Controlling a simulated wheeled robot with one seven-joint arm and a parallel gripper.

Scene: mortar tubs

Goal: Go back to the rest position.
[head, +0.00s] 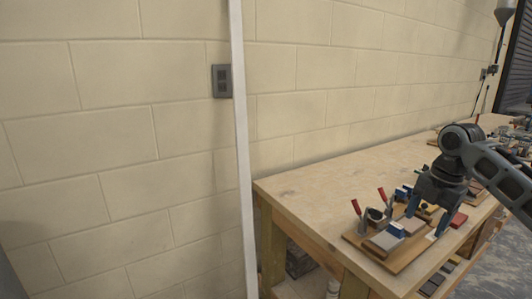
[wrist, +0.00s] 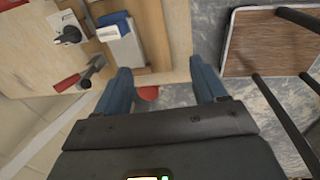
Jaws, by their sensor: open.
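My gripper (head: 427,217) is open in the head view, its two blue fingers pointing down over the right part of a small wooden board (head: 398,262) on the workbench. In the wrist view my gripper (wrist: 160,72) shows its blue fingers spread apart with nothing held between them. The board there (wrist: 152,35) lies ahead and to the left of the fingers. Whether the fingertips touch anything cannot be told.
The workbench (head: 310,190) stands along a block wall, with a white upright post (head: 243,150) at its left. Red-handled clamps (head: 356,208) and blocks sit on the board. Grey floor and a brown panel with dark bars (wrist: 262,42) show right in the wrist view.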

